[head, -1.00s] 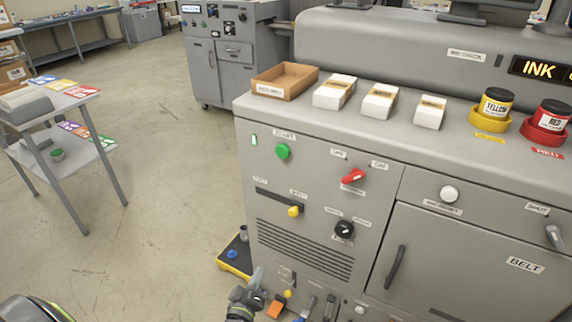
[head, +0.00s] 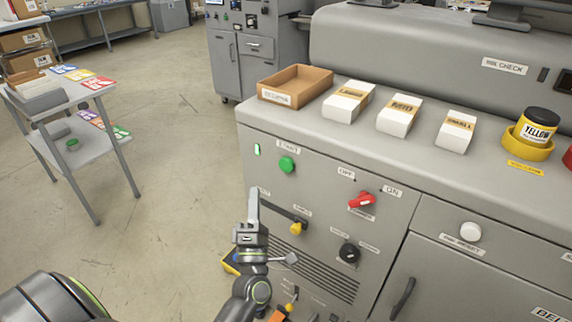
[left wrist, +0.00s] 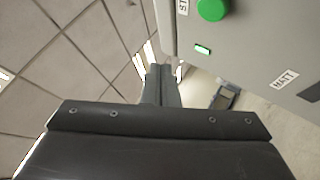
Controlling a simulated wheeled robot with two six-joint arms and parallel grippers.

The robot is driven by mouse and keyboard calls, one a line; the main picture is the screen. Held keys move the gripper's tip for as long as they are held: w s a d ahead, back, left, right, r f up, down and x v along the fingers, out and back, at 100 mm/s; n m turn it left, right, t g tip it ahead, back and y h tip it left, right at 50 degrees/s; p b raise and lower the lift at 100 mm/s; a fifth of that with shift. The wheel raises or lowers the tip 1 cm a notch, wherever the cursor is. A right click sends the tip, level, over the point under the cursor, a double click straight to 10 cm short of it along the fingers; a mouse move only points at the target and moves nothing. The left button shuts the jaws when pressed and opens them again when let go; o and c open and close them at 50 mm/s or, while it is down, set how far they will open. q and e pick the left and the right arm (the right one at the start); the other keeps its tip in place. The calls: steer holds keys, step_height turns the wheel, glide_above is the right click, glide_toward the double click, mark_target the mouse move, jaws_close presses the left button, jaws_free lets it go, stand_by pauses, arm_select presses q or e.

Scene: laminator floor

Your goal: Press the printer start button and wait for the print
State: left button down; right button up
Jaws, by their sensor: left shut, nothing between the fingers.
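The printer (head: 330,190) is a grey machine with a control panel on its front. A round green button (head: 287,164) sits below the START label on the panel's upper left, and a small lit green indicator (head: 257,149) is left of it. The button also shows at the top of the left wrist view (left wrist: 212,9), with the indicator (left wrist: 203,49) below it. My left gripper (head: 253,194) is shut and empty, pointing upward, below and left of the button in the head view and apart from it. Its closed fingers show in the left wrist view (left wrist: 162,84). My right gripper is not in view.
A cardboard tray (head: 295,85), white paper stacks and a yellow ink pot (head: 537,132) stand on top. A side table (head: 80,100) is at left; floor between is clear.

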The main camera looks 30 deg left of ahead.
arm_select(q)
glide_toward(282, 161)
steer(key=shift+s+a+r+b+x, duration=0.1)
steer(key=shift+s+x, duration=0.05)
steer(key=shift+x, duration=0.7)
steer(key=shift+s+a+r+b+x, duration=0.1)
steer(key=shift+a+b+x, duration=0.05)
steer(key=shift+x, duration=0.75)
steer(key=shift+s+a+r+b+x, duration=0.1)
steer(key=shift+s+x, duration=0.05)
steer(key=shift+x, duration=0.7)
steer(key=shift+w+f, duration=0.1)
steer(key=shift+w, duration=0.05)
steer(key=shift+w, duration=0.25)
steer(key=shift+w+d, duration=0.1)
steer(key=shift+w, duration=0.4)
stand_by(0.8)
steer(key=shift+s, duration=0.95)
steer(key=s, duration=0.5)
steer(key=shift+a+p, duration=0.25)
steer(key=shift+p, duration=0.05)
